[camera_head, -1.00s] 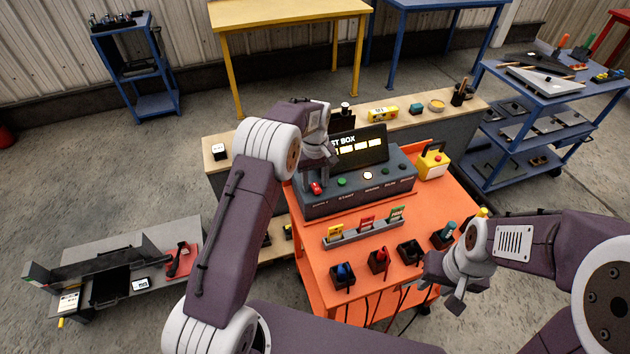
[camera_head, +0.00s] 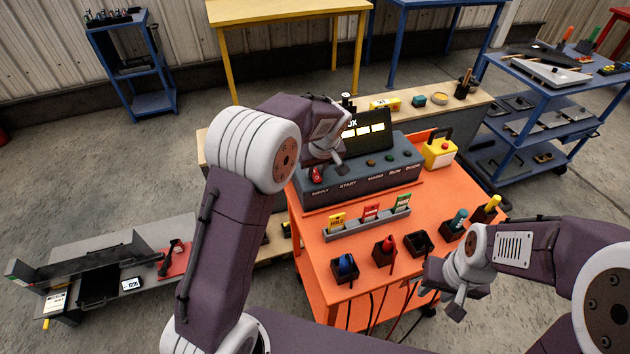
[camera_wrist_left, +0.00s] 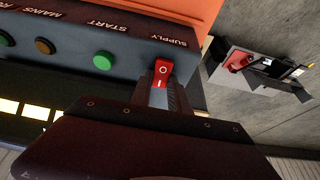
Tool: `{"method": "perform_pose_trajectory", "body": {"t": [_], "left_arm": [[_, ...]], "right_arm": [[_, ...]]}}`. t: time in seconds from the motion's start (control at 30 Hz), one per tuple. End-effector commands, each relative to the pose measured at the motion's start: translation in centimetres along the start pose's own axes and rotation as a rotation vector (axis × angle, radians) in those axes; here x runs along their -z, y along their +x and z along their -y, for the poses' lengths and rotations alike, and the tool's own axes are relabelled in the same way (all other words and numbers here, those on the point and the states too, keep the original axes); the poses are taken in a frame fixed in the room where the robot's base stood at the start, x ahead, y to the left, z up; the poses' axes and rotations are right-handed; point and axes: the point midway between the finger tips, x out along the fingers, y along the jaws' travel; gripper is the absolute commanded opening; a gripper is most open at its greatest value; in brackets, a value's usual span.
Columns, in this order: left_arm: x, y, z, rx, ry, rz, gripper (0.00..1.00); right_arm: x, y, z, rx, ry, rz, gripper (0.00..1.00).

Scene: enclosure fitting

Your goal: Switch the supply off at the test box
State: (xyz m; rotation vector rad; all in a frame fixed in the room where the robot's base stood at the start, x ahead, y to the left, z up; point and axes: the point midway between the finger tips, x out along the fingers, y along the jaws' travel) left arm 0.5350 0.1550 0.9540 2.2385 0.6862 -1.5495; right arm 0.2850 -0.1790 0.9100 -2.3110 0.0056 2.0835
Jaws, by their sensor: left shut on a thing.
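The test box (camera_head: 362,184) is a dark grey console on the orange cart, with a display and a row of buttons. Its red supply switch (camera_head: 317,174) is at the left end, and in the left wrist view the switch (camera_wrist_left: 162,73) shows O and I marks. My left gripper (camera_head: 320,163) is at the switch, shut on it; its body hides part of the display. The start button (camera_wrist_left: 103,60) is green, and the mains lamp (camera_wrist_left: 44,46) looks dull amber, unlit. My right gripper (camera_head: 443,298) is open and empty at the cart's front right.
A rack with yellow, red and green tags (camera_head: 368,220) stands before the box. Several holders with coloured plugs (camera_head: 385,250) and hanging cables line the cart's front.

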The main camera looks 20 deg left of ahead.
Motion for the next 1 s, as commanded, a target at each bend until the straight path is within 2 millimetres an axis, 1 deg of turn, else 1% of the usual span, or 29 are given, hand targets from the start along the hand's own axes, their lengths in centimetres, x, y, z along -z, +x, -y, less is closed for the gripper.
{"method": "perform_pose_trajectory", "body": {"t": [0.03,0.07,0.23,0.43,0.47,0.5,0.53,0.83,0.93,1.0], "left_arm": [[-0.3,0.4,-0.1,-0.003,0.002,-0.019,0.0],[-0.2,0.3,-0.1,-0.003,0.0,-0.026,0.0],[-0.1,-0.2,0.0,-0.002,-0.001,-0.043,0.0],[-0.1,-0.2,0.0,-0.002,0.0,-0.041,0.0],[-0.1,-0.2,0.0,-0.002,0.0,-0.041,0.27],[-0.1,-0.2,0.0,-0.002,-0.001,-0.041,0.38],[-0.1,-0.2,0.0,-0.002,-0.001,-0.041,0.44],[-0.1,-0.3,0.0,-0.002,0.0,-0.04,0.44],[-0.1,-1.5,-0.1,-0.003,0.0,-0.042,0.44],[-0.1,-3.0,-0.1,-0.005,-0.001,-0.042,0.44]], "right_arm": [[-0.1,1.1,0.0,0.0,0.0,0.0,0.36],[-0.1,1.2,0.0,0.0,0.0,0.0,0.36],[-0.1,1.2,0.0,0.0,0.0,-0.001,0.36],[-0.1,1.1,0.0,0.0,0.0,-0.001,0.36],[-0.1,1.1,0.0,0.0,0.0,-0.001,0.36],[-0.1,1.1,0.0,0.0,0.0,-0.001,0.36],[-0.1,1.1,0.0,0.0,0.0,-0.001,0.36],[-0.1,1.1,0.0,0.0,0.0,-0.001,0.36],[-0.1,1.1,0.0,0.0,0.0,-0.001,0.36],[-0.1,1.0,0.0,0.0,0.0,-0.001,0.36]]}}
